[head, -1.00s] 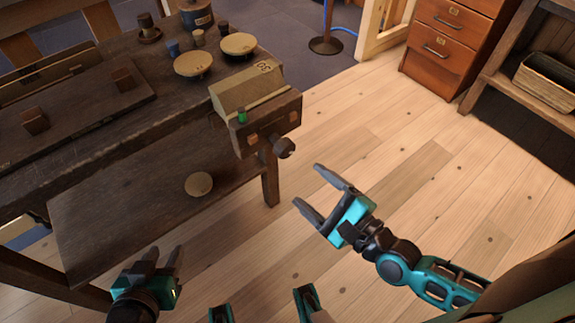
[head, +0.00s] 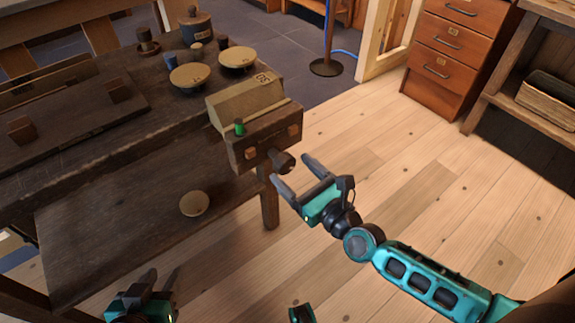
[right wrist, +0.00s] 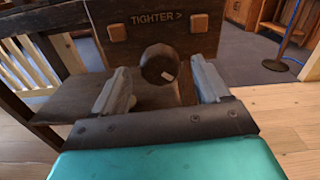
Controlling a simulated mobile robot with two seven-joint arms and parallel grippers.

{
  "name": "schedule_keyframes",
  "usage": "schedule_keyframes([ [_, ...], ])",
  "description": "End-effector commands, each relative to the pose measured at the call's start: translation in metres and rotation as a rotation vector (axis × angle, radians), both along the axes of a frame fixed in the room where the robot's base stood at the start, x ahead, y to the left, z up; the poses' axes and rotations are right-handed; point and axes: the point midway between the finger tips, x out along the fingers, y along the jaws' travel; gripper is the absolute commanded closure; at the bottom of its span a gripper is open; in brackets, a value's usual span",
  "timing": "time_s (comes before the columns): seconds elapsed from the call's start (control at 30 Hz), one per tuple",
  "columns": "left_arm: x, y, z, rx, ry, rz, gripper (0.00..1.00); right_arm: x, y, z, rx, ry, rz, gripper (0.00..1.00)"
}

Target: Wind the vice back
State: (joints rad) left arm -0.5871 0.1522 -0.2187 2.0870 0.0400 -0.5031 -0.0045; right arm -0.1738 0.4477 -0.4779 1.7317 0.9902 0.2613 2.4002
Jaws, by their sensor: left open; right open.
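The vice (head: 262,135) is a dark wooden block on the near right corner of the workbench. Its dark round knob (head: 282,161) sticks out of the front face. In the right wrist view the vice face (right wrist: 150,22) reads "TIGHTER >", and the knob (right wrist: 160,64) has a small pale mark. My right gripper (head: 293,173) is open, its two fingers on either side of the knob's line, and the knob shows between and beyond the fingertips. I cannot tell whether they touch it. My left gripper (head: 163,285) is open and empty, low at the left.
A pale block marked with numbers (head: 243,102) and a small green piece (head: 240,127) sit at the vice. Round discs (head: 188,76) and turned pieces stand on the bench (head: 100,150). Another disc (head: 194,203) lies on the lower shelf. The floor to the right is clear.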

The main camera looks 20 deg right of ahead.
Motion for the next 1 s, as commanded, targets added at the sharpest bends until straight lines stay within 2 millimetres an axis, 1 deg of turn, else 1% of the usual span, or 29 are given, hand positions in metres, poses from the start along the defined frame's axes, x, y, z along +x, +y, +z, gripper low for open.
schedule_keyframes([
  [0.03,0.0,0.0,-0.001,-0.001,0.0,-0.001,0.57,0.008,0.003,0.0,0.001,-0.002,-0.001,0.25],
  [0.2,0.0,-0.001,0.0,-0.003,-0.002,-0.001,0.57,0.023,0.009,0.0,-0.002,-0.002,0.0,0.25],
  [0.33,0.001,-0.002,0.001,-0.007,-0.004,0.0,0.57,0.027,0.01,0.0,-0.002,0.0,0.001,0.25],
  [0.57,0.001,-0.003,0.001,-0.011,-0.003,0.003,0.57,0.027,0.01,0.0,-0.002,0.0,0.001,0.25],
  [1.0,0.0,-0.003,-0.001,-0.009,0.002,0.003,0.57,0.027,0.01,0.0,-0.002,0.0,0.001,0.67],
])
